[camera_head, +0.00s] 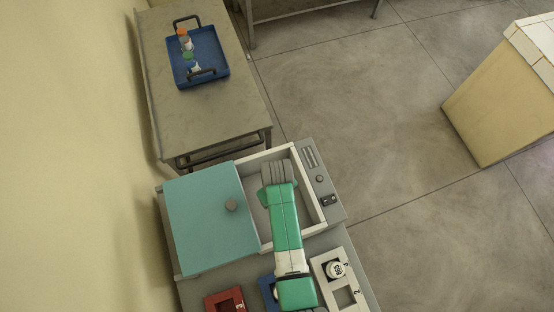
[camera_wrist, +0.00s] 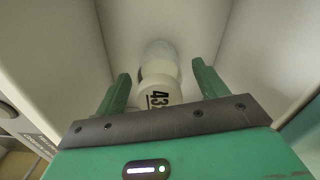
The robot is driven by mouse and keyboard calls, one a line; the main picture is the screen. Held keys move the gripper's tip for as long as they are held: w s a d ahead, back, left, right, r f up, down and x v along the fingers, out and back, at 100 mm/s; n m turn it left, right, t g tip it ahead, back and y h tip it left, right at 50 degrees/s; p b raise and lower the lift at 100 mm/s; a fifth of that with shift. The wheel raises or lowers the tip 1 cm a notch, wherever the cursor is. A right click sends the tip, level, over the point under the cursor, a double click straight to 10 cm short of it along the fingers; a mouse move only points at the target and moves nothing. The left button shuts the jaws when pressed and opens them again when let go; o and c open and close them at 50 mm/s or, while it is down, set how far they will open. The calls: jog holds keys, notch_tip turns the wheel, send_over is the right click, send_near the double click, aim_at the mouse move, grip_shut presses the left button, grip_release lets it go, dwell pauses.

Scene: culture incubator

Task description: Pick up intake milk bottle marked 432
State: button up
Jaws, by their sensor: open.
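The white milk bottle (camera_wrist: 160,93) with black digits, of which "43" is readable, stands inside the white-walled incubator chamber in the wrist view. The rest of its marking is cut off by my gripper's body. My gripper (camera_wrist: 160,71) is open, with one green finger on each side of the bottle and visible gaps between. In the head view my green arm reaches into the open incubator (camera_head: 316,190), and it hides the bottle there. The incubator's teal lid (camera_head: 205,215) with a round knob lies to the left of the opening.
A blue tray (camera_head: 215,58) with orange- and green-capped bottles sits on the far table (camera_head: 200,120). Chamber walls stand close around my gripper.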

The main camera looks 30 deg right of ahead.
jog(key=shift+f, duration=0.75)
jog(key=c, duration=1.1)
jog(key=shift+w+r, duration=0.1)
jog(key=shift+r, duration=0.05)
